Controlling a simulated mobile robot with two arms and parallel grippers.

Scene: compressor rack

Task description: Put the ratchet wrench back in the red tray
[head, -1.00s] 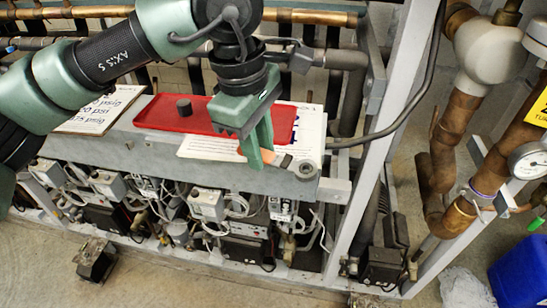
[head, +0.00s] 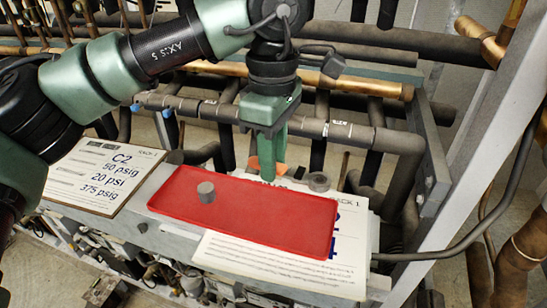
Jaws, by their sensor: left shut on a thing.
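My left gripper (head: 268,168), fingers pointing down, is just beyond the tray's far edge in the picture. It is shut on the ratchet wrench (head: 282,168). Its orange handle shows on both sides of the fingers, and a grey round head appears at the right, by the tray's far edge. The fingers hide part of the handle. Its height above the ledge is hard to tell. My right gripper is not in view.
A clipboard (head: 103,174) with pressure figures lies left of the tray. A white sheet (head: 285,262) lies partly under the tray. Dark and copper pipes (head: 370,88) run behind the ledge. A grey frame post (head: 475,150) stands at the right. The tray's middle and right are bare.

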